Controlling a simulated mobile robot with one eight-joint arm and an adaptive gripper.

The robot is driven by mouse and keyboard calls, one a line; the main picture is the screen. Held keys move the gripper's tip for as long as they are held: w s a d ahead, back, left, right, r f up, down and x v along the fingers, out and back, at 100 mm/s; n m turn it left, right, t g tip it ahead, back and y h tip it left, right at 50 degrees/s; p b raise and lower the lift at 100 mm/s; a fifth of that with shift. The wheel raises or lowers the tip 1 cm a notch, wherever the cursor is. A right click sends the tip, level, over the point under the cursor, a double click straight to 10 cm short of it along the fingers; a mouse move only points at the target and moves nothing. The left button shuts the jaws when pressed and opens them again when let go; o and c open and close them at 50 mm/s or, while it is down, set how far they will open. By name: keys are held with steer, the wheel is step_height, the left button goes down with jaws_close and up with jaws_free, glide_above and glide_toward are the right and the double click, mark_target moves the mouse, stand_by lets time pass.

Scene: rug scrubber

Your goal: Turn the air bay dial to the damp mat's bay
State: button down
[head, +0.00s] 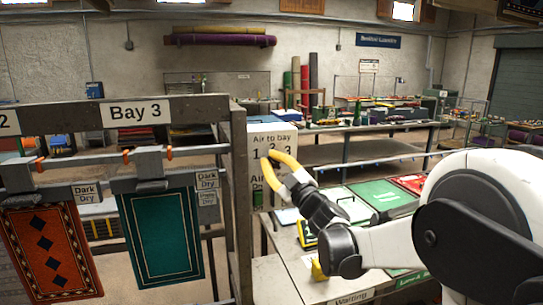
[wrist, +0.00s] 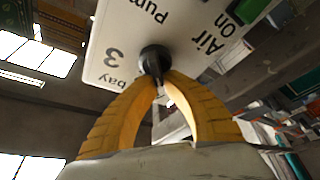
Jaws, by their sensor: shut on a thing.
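The air bay panel (head: 272,139) is a white board on a post, lettered "Air to bay" with 1, 2, 3. In the wrist view the panel (wrist: 190,35) appears turned, with a 3 beside the black dial (wrist: 154,58). My gripper (head: 266,163) reaches the panel, its yellow fingers hiding the dial in the head view. In the wrist view my gripper (wrist: 157,82) is shut on the dial. Which number the dial points to cannot be told. An orange-red patterned mat (head: 50,250) and a teal mat (head: 160,235) hang at left, with small tags; their dampness is unclear.
A "Bay 3" sign (head: 136,111) is on the rack beam above the mats. A metal table (head: 285,280) lettered "Waiting" stands below my arm, with green and red items. A green button (wrist: 245,10) is on the panel near "Air On".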

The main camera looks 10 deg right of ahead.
steer(key=shift+f+n+g, duration=0.15)
steer(key=shift+n+g, duration=0.25)
steer(key=shift+n, duration=0.5)
steer(key=shift+p, duration=0.3)
steer(key=shift+w, duration=0.1)
steer(key=c, duration=1.7)
jaws_free()
steer(key=shift+o, duration=1)
steer(key=shift+w+d+f, duration=0.15)
steer(key=shift+w+d, duration=0.05)
steer(key=shift+w, duration=0.05)
steer(key=shift+s+a+y, duration=0.15)
steer(key=shift+s+y, duration=0.05)
steer(key=shift+y, duration=0.2)
steer(key=v, duration=1.2)
